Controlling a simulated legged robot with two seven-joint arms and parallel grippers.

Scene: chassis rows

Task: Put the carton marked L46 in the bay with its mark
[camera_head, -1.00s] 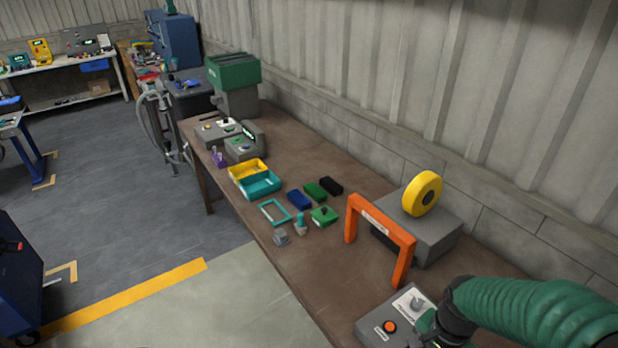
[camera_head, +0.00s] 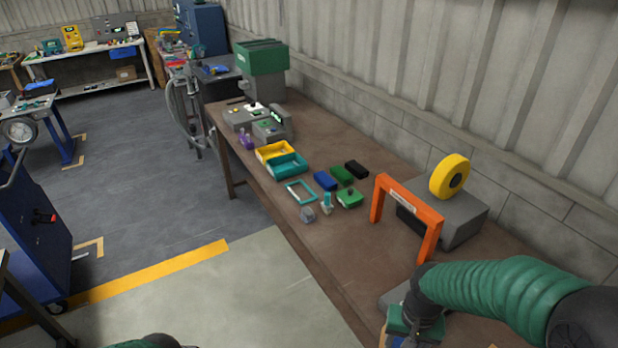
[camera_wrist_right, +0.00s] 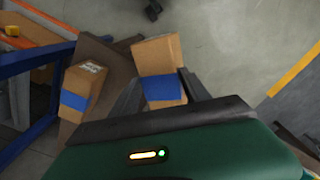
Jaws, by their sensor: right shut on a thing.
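In the right wrist view, a brown carton with a blue band (camera_wrist_right: 158,60) sits between the two dark fingers of my right gripper (camera_wrist_right: 161,88), which is shut on it. No mark is readable on this carton's visible faces. A second brown carton with a blue band (camera_wrist_right: 82,88) is left of it, apart from the fingers; the small print on its top is too blurred to read. In the head view, my right gripper is at the bottom, mostly cut off by the frame edge. My left gripper is not visible. I cannot make out any marked bay.
An orange arch (camera_head: 408,208) and a grey block with a yellow wheel (camera_head: 450,176) stand on the brown bench (camera_head: 330,262). Several small blocks and trays, including a teal tray (camera_head: 288,166), lie farther along. A blue frame (camera_wrist_right: 40,72) is left in the wrist view.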

